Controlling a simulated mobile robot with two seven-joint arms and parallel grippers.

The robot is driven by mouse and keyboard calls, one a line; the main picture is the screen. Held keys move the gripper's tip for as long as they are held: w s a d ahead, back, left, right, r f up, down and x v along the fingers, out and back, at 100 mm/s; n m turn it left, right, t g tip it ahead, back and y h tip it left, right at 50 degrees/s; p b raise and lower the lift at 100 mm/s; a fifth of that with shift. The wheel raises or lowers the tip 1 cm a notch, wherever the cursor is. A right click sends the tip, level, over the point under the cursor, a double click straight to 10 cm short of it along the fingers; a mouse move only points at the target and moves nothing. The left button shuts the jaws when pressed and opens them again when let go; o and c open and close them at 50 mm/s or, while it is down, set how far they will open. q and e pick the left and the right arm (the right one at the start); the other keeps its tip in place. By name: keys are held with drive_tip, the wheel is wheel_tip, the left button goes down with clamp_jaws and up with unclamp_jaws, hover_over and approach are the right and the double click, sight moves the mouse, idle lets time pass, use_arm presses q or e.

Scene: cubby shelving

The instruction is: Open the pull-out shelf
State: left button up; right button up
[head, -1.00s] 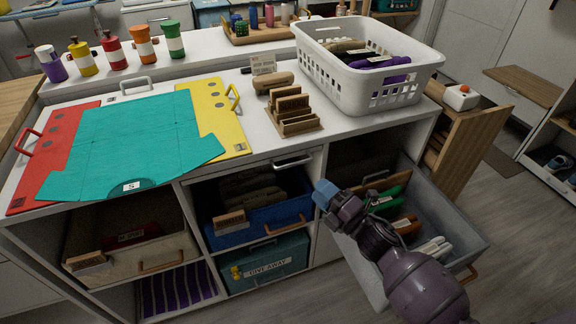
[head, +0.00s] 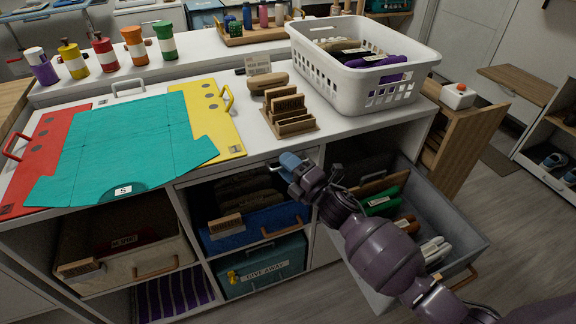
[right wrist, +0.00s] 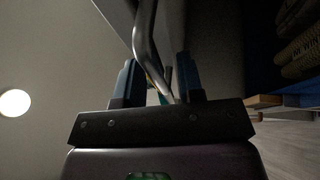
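The pull-out shelf (head: 238,172) shows as a thin front edge under the white countertop, above the blue bin, and it looks shut. Its metal bar handle (right wrist: 146,42) runs down between my fingers in the right wrist view. My right gripper (head: 290,164) is at that handle and hides most of it in the head view. In the right wrist view its two blue fingers (right wrist: 158,82) stand apart, one on each side of the bar, with a gap visible. Whether either finger touches the bar is unclear. My left gripper is not in view.
An open grey drawer (head: 462,232) sticks out under my right arm. A white basket (head: 385,88) and a wooden sorter (head: 290,126) stand on the counter. A teal folding board (head: 125,150) lies at left. A blue bin (head: 228,234) sits below the shelf.

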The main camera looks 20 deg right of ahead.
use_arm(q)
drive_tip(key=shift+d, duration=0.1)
use_arm(e)
clamp_jaws()
drive_tip(key=shift+s, duration=0.1)
